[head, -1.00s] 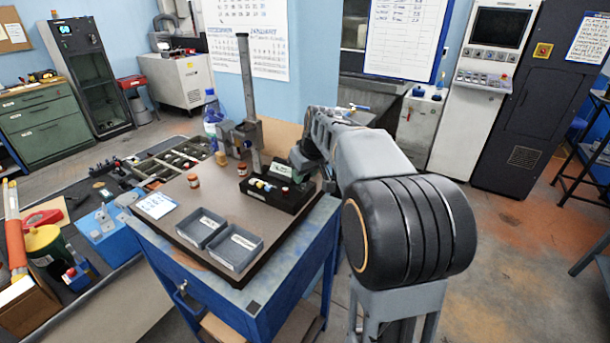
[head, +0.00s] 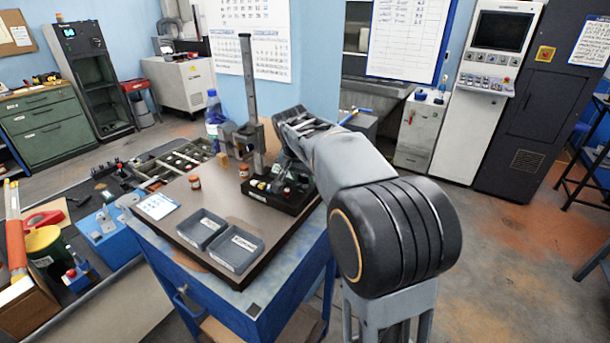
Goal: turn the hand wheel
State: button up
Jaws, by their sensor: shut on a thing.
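I cannot clearly make out the hand wheel. A grey upright post (head: 249,75) with a grey carriage (head: 230,137) stands at the back of the bench top. My gripper (head: 283,181) is small and dark, at the right side of the black tray beside the post. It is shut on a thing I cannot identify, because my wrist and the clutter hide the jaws. The black tray (head: 292,208) holds small coloured pieces, partly covered by my gripper.
Two grey bins (head: 236,262) sit at the front of the brown bench top (head: 190,235). Two small red-brown jars (head: 195,182) and a white card (head: 157,206) are on it too. A blue-capped bottle (head: 213,115) stands behind. Bare bench top lies left of the tray.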

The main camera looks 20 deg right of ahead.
jog(key=m+g, duration=0.1)
jog(key=m, duration=0.2)
jog(key=shift+w+a+m+h, duration=0.1)
jog(key=shift+m+h, duration=0.3)
jog(key=m+g, duration=0.1)
jog(key=m, duration=0.2)
jog(key=shift+w+m+g, duration=0.1)
jog(key=shift+m+g, duration=0.2)
jog(key=m+g+p, duration=0.1)
jog(key=m, duration=0.2)
jog(key=shift+h, duration=0.3)
jog(key=shift+w+m+g+p, duration=0.15)
jog(key=shift+m+g+p, duration=0.55)
jog(key=shift+m, duration=1)
jog(key=o, duration=0.9)
jog(key=shift+r, duration=0.1)
